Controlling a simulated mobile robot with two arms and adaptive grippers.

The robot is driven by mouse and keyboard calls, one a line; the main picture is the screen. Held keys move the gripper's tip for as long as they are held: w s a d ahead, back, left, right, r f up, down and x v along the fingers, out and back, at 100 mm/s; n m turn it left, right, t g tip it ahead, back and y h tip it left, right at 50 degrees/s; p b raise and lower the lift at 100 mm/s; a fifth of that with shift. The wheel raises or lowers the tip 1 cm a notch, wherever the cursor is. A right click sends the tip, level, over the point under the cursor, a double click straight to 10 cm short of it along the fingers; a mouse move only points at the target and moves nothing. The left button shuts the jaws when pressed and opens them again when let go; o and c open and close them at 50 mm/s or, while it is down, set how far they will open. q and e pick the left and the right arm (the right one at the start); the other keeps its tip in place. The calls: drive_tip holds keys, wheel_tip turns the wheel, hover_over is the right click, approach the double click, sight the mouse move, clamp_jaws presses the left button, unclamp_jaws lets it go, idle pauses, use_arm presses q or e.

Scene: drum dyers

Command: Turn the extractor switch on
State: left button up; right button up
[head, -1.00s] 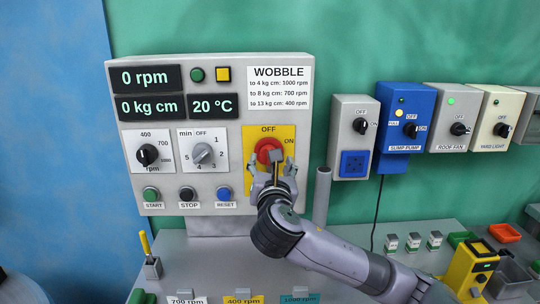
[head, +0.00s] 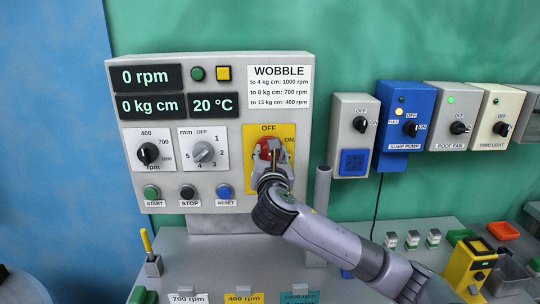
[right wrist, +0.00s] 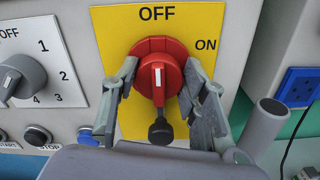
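A red rotary switch (right wrist: 160,80) sits on a yellow plate (right wrist: 214,28) marked OFF at the top and ON at the right. Its white mark points up toward OFF, and a black knobbed piece hangs below its middle. In the head view the switch (head: 264,147) is partly hidden by my right gripper (head: 272,160). In the right wrist view the right gripper (right wrist: 160,76) has one finger on each side of the red switch, spread around it; firm contact is not clear. My left gripper is out of view.
The grey panel (head: 220,72) also holds displays, two dials and START, STOP and RESET buttons. A grey post (head: 319,205) stands right of my gripper. Grey (head: 353,105), blue (head: 406,95) and other switch boxes line the wall at the right.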

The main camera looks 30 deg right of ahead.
drive_tip(key=c, duration=0.6)
drive_tip(key=shift+m, duration=0.3)
drive_tip(key=m+p, duration=0.1)
drive_tip(key=m, duration=0.1)
drive_tip(key=shift+m, duration=0.4)
drive_tip(key=m, duration=0.3)
drive_tip(key=shift+f+m, duration=0.1)
drive_tip(key=shift+m, duration=0.2)
drive_tip(key=m, duration=0.5)
drive_tip(key=shift+d+f, duration=0.1)
drive_tip(key=m, duration=0.5)
drive_tip(key=shift+f+m, duration=0.1)
drive_tip(key=shift+m, duration=0.3)
